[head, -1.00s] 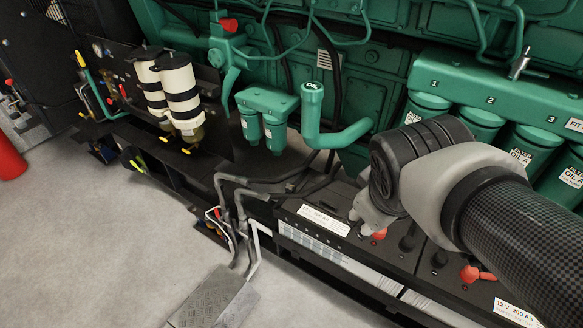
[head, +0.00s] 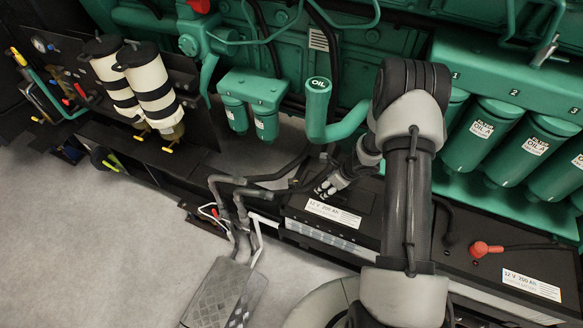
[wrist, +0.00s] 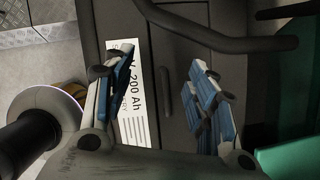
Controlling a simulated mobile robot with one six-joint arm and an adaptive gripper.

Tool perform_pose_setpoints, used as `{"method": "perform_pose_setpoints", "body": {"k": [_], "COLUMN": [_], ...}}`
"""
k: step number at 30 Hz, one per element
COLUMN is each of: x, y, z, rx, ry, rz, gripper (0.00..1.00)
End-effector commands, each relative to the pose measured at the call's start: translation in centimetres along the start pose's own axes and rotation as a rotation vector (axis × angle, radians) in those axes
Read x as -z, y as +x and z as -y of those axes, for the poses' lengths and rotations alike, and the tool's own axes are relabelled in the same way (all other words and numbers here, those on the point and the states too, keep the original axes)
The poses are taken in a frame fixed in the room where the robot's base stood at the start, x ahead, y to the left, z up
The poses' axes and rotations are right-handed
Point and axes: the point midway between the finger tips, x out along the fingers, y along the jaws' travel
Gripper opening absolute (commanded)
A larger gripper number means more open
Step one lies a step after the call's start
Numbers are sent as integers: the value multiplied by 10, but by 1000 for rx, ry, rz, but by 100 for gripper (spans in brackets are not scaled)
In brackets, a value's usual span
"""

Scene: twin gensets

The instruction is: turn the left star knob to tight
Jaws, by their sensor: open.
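I cannot pick out the left star knob for certain in either view. My gripper (head: 328,186) is over the left part of the near battery in the head view, close to the black hoses. In the wrist view, my gripper (wrist: 157,84) is open, its blue-padded fingers spread above the dark battery top (wrist: 178,60). A narrow dark bar (wrist: 164,95) shows between the fingers, with nothing gripped. The white "200 Ah" label (wrist: 128,60) is partly behind the left finger. My arm hides part of the batteries in the head view.
Black hoses (head: 262,178) bend past the gripper; one hose (wrist: 205,35) crosses the wrist view. The green OIL filler pipe (head: 318,108) rises behind. Oil filters (head: 480,132) stand right, and a red terminal cover (head: 480,248) sits on the battery. The grey floor (head: 90,235) at left is clear.

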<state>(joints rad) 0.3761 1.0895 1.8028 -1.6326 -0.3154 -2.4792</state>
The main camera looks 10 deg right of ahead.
Motion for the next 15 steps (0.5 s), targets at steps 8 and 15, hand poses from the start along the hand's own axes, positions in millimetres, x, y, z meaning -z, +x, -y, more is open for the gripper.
{"method": "perform_pose_setpoints", "body": {"k": [8, 15], "x": [6, -36], "y": [24, 41], "z": [-22, -29], "rx": [-77, -76], "ry": [-141, -141], "rz": [9, 9], "gripper": [52, 52]}}
